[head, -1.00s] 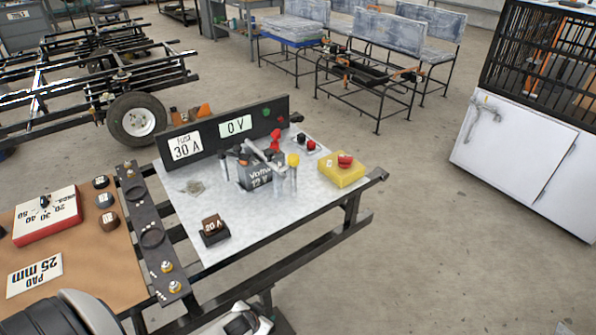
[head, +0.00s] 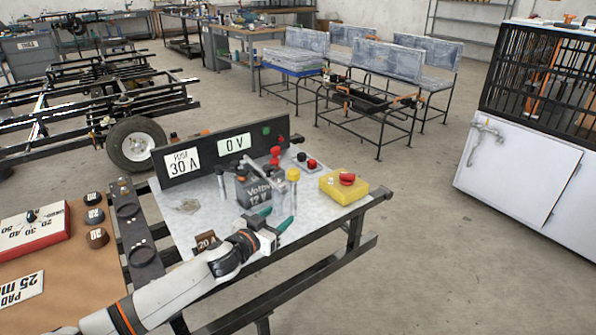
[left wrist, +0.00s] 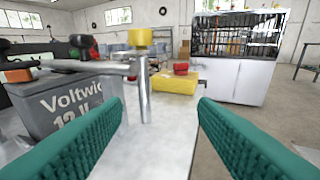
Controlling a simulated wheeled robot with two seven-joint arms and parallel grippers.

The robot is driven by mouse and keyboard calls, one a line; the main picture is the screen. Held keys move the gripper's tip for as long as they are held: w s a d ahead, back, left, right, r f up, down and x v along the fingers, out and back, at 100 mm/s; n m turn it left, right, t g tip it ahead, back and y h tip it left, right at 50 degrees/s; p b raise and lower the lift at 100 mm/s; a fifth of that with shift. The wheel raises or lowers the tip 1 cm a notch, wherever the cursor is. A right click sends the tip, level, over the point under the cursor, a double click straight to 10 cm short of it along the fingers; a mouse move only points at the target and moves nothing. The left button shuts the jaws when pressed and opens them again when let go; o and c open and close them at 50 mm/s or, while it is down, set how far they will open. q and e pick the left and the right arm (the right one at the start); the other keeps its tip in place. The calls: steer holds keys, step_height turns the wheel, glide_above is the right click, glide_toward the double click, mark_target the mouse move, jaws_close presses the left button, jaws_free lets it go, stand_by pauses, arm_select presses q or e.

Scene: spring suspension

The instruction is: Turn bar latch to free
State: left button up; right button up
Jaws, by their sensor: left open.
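A grey battery marked 12 V (head: 254,191) stands on the pale metal bench top; it also shows at the left of the left wrist view (left wrist: 70,105). A grey bar (left wrist: 88,66) runs along the battery's top towards an upright metal post with a yellow cap (left wrist: 139,38). The capped post also shows right of the battery in the head view (head: 293,175). I cannot tell whether bar and post touch. My left gripper (head: 272,218) is open and empty, in front of the battery. Its green fingers (left wrist: 160,112) point towards the post, which stands between them in the picture, beyond the tips.
A yellow box with a red button (head: 344,186) sits right of the post. A black panel reading 0 V (head: 222,148) stands behind the battery. A brown 20 A block (head: 206,241) is beside my left wrist. The floor right of the bench is clear.

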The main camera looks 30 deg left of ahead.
arm_select(q)
steer(key=m+t+h, duration=0.1)
steer(key=h, duration=0.1)
glide_toward(289, 174)
steer(key=w, duration=0.5)
steer(key=w+d, duration=0.1)
steer(key=w, duration=0.5)
steer(key=shift+w+d+f+b, duration=0.2)
steer(key=shift+w+d+b, duration=0.1)
steer(key=shift+w, duration=0.75)
steer(key=shift+w+d, duration=0.1)
steer(key=shift+w, duration=0.1)
arm_select(e)
steer(key=shift+w+a+r, duration=0.1)
steer(key=shift+w+r, duration=0.25)
steer(key=shift+r, duration=0.5)
arm_select(q)
steer(key=c, duration=0.8)
steer(key=shift+c, duration=0.8)
arm_select(e)
steer(key=shift+w, duration=0.25)
